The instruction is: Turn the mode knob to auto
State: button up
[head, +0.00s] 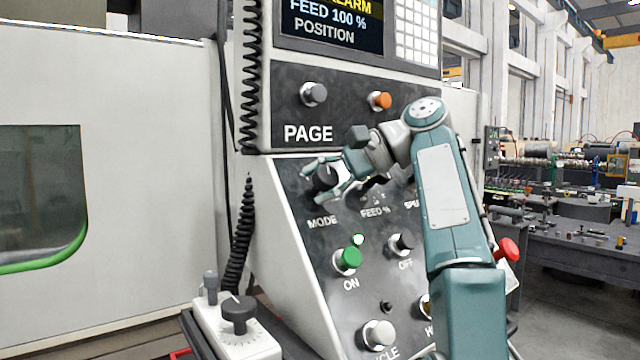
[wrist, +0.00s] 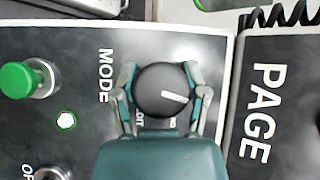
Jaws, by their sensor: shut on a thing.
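The mode knob (head: 325,177) is a round black knob on the sloped grey panel, just above the word MODE. In the wrist view the knob (wrist: 163,90) shows a white pointer line running from its middle toward the right and slightly down. My gripper (head: 328,180) reaches it from the right in the head view. In the wrist view my gripper (wrist: 163,92) has one finger on each side of the knob and is shut on it. Most of the lettering around the knob is hidden by the knob and my gripper; only a few letters show below it.
A green ON button (head: 348,259) and a dark OFF knob (head: 401,243) are lower on the panel. The PAGE section with a grey knob (head: 314,94) and an orange button (head: 380,101) is above. A coiled cable (head: 243,235) hangs at the panel's left.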

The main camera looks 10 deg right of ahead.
jog(key=shift+s+r, duration=0.1)
jog(key=o, duration=1)
jog(key=shift+o, duration=0.3)
jog(key=shift+a, duration=0.1)
jog(key=shift+r+m, duration=0.1)
jog(key=shift+m, duration=0.3)
jog(key=shift+m+t+y, duration=0.3)
jog(key=shift+m+t, duration=0.2)
jog(key=shift+m, duration=0.1)
